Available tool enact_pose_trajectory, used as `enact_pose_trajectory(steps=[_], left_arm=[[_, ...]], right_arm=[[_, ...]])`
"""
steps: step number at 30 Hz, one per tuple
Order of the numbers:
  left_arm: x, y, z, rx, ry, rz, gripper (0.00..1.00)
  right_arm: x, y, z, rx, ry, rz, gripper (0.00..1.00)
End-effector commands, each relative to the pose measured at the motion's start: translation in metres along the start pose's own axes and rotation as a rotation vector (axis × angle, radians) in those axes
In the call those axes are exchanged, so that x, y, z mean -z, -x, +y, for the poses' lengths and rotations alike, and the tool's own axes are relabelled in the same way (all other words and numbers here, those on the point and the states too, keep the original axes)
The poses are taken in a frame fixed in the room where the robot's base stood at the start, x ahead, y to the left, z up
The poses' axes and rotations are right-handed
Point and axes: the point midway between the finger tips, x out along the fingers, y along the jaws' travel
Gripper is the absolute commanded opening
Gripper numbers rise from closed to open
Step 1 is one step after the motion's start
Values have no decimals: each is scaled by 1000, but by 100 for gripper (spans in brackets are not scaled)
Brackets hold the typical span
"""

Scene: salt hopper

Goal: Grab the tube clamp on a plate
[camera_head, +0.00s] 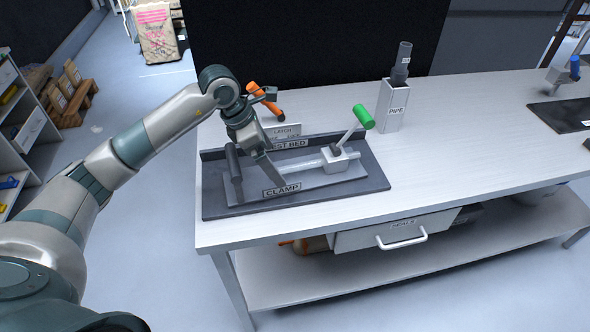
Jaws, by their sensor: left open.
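The dark grey test bed plate (350,185) lies on the white bench, with a "CLAMP" label (282,190) at its front edge. On the plate is a pale block (340,160) with a lever that ends in a green handle (363,116), tilted up to the right. A light tube or bar (308,162) runs left from the block. A dark upright cylinder (234,163) stands at the plate's left. My left gripper (268,166) is open, pointing down over the plate's left half, left of the green handle. It hides part of the plate, and I cannot tell whether it touches anything. My right gripper is not in view.
Behind the plate are a "LATCH" sign (285,131) and an orange handle (265,102). A white "PIPE" holder (392,108) with a grey pipe (401,62) stands to the right. A drawer (365,236) hangs below. The bench's right middle is clear.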

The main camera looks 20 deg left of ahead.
Motion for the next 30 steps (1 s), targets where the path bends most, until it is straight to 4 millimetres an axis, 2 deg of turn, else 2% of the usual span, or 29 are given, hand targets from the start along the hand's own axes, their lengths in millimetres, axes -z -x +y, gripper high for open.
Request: enact_pose_trajectory(steps=[8,13,17,22,30], left_arm=[[0,-4,-1,2,0,0,100],[1,-14,-2,3,1,2,100],[2,-32,-3,4,2,2,100],[3,-48,-2,1,1,1,100],[3,-52,-1,0,0,0,100]], right_arm=[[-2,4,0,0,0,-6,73],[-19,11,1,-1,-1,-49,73],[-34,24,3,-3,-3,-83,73],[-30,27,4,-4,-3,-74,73],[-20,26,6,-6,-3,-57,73]])
